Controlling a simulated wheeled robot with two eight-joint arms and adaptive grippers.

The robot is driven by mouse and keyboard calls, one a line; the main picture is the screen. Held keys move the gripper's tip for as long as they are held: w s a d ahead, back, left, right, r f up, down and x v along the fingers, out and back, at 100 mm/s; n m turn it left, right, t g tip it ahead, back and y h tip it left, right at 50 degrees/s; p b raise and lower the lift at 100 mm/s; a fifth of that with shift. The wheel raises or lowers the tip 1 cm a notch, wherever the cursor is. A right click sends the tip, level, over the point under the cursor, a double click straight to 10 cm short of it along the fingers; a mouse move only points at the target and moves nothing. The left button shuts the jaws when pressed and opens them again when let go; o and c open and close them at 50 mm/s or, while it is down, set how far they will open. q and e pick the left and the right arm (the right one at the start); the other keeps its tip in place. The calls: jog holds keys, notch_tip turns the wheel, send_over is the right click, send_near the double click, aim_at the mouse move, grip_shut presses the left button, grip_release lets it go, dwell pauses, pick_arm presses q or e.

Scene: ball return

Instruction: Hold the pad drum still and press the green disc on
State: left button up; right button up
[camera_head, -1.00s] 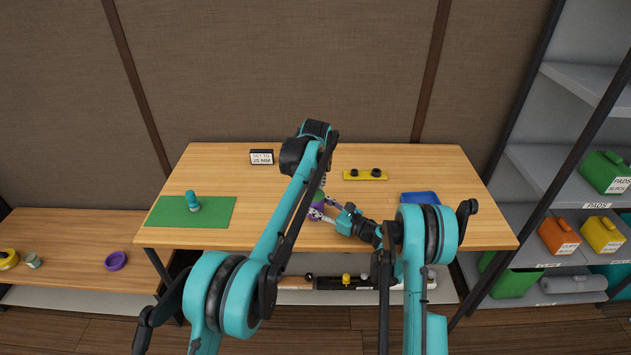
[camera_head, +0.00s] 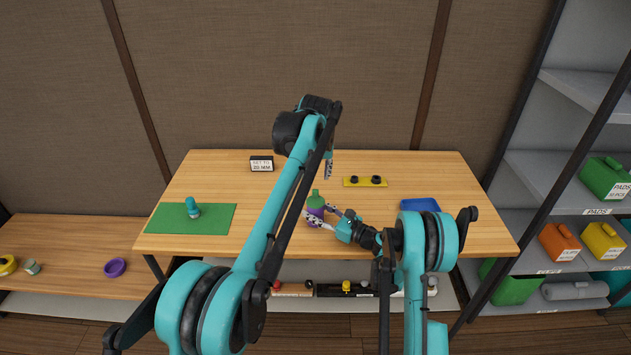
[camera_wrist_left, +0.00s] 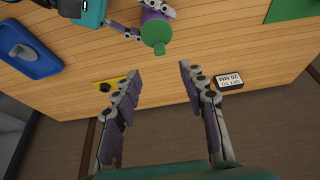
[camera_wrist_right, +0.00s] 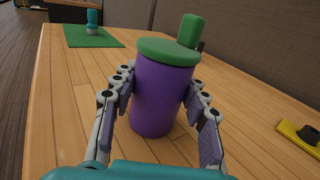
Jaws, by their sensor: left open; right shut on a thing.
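The pad drum (camera_wrist_right: 160,97) is a purple cylinder standing upright on the wooden table; it also shows in the head view (camera_head: 315,212). The green disc (camera_wrist_right: 166,52) with its upright green knob lies on top of the drum; it shows from above in the left wrist view (camera_wrist_left: 155,30). I cannot tell whether it is fully seated. My right gripper (camera_wrist_right: 160,88) is shut around the drum's sides. My left gripper (camera_wrist_left: 157,75) is open and empty, raised above the table behind the drum, apart from the disc. In the head view its fingers (camera_head: 329,165) are partly hidden by my arm.
A blue tray (camera_head: 419,204) lies right. A green mat (camera_head: 170,219) with a teal-topped object (camera_head: 192,207) lies left. Shelves with bins stand far right.

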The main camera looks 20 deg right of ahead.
pick_arm(q)
jog(key=shift+v, duration=0.85)
